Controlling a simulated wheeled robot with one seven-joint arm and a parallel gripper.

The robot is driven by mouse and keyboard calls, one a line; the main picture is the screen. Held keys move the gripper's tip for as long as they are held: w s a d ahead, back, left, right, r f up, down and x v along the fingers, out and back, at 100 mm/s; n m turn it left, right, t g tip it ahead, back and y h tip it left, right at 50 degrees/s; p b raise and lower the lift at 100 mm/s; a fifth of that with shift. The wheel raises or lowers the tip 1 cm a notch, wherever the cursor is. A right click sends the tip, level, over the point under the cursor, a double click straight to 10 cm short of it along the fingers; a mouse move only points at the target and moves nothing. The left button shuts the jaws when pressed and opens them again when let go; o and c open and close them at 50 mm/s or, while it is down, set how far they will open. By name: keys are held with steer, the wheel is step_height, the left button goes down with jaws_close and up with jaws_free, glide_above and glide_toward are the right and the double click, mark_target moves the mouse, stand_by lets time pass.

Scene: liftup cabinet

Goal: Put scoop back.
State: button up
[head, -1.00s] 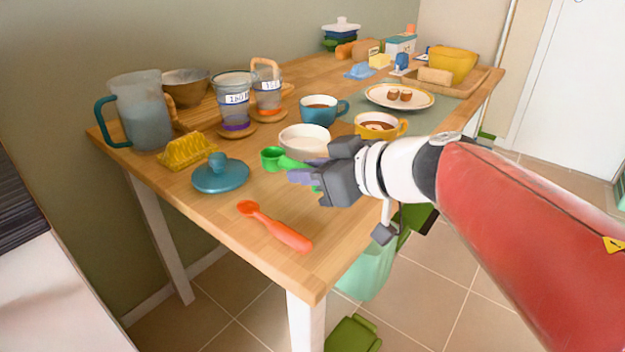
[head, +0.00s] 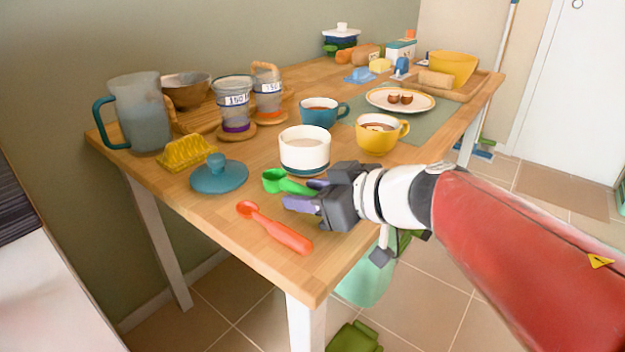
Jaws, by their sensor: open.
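A green scoop (head: 285,183) lies at the front of the wooden table, its bowl to the left and its handle running right toward my gripper. My gripper (head: 300,197) is open, low over the table, with its purple-tipped fingers beside the handle end. I cannot tell whether a finger touches the scoop. A white canister (head: 304,151) with a pale filling stands just behind the scoop. An orange-red spoon-like tool (head: 272,228) lies in front, near the table edge. A teal lid (head: 218,175) with a knob lies flat to the left.
A yellow cup (head: 378,136) and a teal cup (head: 318,112) stand behind my gripper. A yellow rack (head: 186,153), a jug (head: 140,115) and two labelled glasses are at the left. A plate (head: 400,99) holds small brown pieces. Bare wood shows around the orange-red tool.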

steer(key=shift+r, duration=0.2)
steer(key=p+v, duration=0.3)
steer(key=v, duration=0.9)
steer(key=w+d+r+m+t+h, duration=0.4)
steer(key=w+d+r+t, duration=0.15)
steer(key=t, duration=0.25)
steer(key=d+f+m+h, duration=0.2)
steer(key=d+m+h, duration=0.3)
steer(key=d+h, duration=0.2)
steer(key=s+a+f+m+g, duration=0.1)
steer(key=s+a+f+g, duration=0.1)
steer(key=s+f+g, duration=0.3)
steer(key=s+a+f+g, duration=0.2)
steer(key=s+f+g, duration=0.3)
steer(key=f, duration=0.7)
steer(key=shift+s+m, duration=0.4)
steer(key=shift+s, duration=0.75)
